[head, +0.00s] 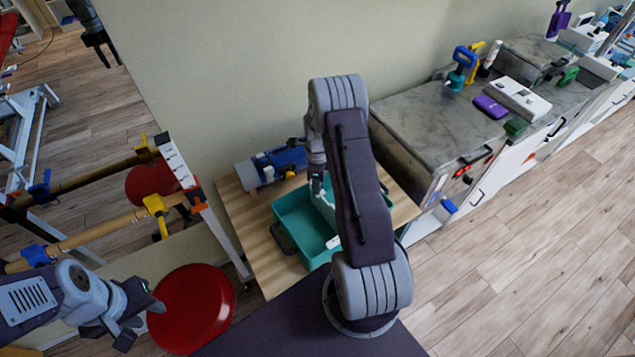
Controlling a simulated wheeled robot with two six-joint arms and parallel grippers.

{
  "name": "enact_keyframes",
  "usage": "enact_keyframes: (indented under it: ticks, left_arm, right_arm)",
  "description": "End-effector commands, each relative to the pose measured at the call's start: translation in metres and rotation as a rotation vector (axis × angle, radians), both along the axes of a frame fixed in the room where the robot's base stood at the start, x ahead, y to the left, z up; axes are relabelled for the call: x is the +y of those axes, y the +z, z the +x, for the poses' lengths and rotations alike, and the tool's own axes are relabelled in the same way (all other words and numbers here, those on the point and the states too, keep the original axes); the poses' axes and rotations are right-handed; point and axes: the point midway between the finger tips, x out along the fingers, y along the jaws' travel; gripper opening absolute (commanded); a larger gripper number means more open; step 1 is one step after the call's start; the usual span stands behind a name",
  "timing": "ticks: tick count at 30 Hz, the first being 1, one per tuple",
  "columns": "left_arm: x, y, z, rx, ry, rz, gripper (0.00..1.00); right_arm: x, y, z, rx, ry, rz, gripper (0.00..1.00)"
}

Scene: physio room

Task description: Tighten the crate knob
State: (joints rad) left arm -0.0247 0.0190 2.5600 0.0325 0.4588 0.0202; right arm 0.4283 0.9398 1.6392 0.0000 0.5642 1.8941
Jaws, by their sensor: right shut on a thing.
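A teal crate (291,208) stands on a light wooden table, partly covered by my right arm. My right gripper (318,188) points down at the crate's far side, by a pale piece there. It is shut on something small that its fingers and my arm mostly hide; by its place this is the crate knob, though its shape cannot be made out. My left gripper (146,312) is open and empty at the lower left, beside a red round seat and well away from the crate.
A blue and grey cylindrical device (272,166) lies behind the crate on the wooden table (250,238). The red seat (195,308) stands close to my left gripper. Wooden parallel bars (105,226) are at left. A marble-topped cabinet (425,120) with several items stands at right.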

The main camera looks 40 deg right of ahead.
Motion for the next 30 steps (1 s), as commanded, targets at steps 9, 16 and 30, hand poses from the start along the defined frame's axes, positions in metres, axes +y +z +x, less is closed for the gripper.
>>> enact_keyframes:
  ticks: [9, 16, 30]
  left_arm:
    - [0.000, 0.000, 0.000, 0.000, 0.000, 0.000, 0.36]
    - [0.000, 0.000, 0.000, 0.000, 0.000, 0.000, 0.36]
    - [0.000, -0.014, 0.000, 0.000, 0.000, 0.000, 0.36]
  right_arm:
    - [-0.001, 0.001, 0.001, -0.004, 0.000, -0.002, 0.00]
    - [0.000, 0.001, 0.001, -0.003, 0.000, -0.001, 0.53]
    - [-0.001, 0.057, 0.002, -0.008, 0.000, -0.003, 0.53]
